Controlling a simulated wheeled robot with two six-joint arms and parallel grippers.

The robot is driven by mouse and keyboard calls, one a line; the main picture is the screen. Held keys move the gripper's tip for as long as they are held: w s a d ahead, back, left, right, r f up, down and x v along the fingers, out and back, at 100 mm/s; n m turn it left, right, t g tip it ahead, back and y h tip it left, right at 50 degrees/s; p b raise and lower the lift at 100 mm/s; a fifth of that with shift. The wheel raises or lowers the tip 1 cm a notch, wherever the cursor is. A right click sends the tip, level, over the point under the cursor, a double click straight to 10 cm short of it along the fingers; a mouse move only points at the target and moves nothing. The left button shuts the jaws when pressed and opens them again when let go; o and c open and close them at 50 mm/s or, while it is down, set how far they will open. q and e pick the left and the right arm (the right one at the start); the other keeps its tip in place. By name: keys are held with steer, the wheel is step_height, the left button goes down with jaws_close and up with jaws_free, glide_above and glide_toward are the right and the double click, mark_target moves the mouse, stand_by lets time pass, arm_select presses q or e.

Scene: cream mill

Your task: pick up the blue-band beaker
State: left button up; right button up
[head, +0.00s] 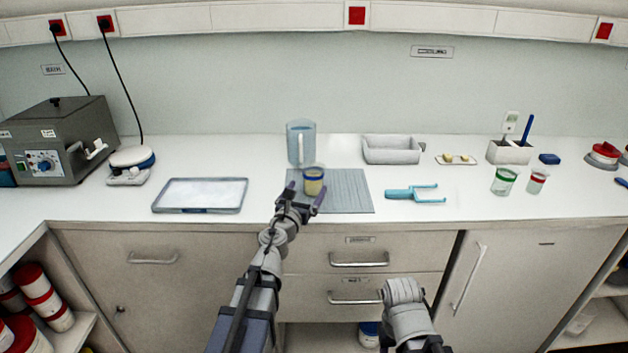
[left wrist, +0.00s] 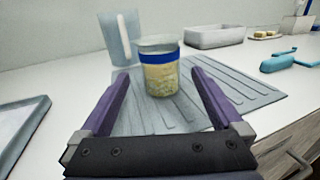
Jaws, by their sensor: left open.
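The blue-band beaker (head: 313,181) stands upright on a grey ribbed mat (head: 347,192) and holds a pale yellow substance. It also shows in the left wrist view (left wrist: 159,75), with its blue band near the rim. My left gripper (head: 304,193) is open, with its purple fingers pointing at the beaker from the front. In the left wrist view the beaker stands just beyond and between the fingertips (left wrist: 163,75), and I see no contact. My right arm's grey link shows at the bottom of the head view, but its gripper jaws do not show.
A clear jug (head: 301,143) stands close behind the beaker. A flat tray (head: 200,195) lies to the left and a grey bin (head: 391,150) behind right. A turquoise tool (head: 413,193) lies right of the mat. Green-band (head: 503,182) and red-band (head: 537,182) beakers stand farther right.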

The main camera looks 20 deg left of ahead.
mark_target(311, 183)
arm_select(q)
steer(key=shift+w+d, duration=0.1)
steer(key=shift+w, duration=3.4)
steer(key=shift+s, duration=0.1)
steer(key=c, duration=1.5)
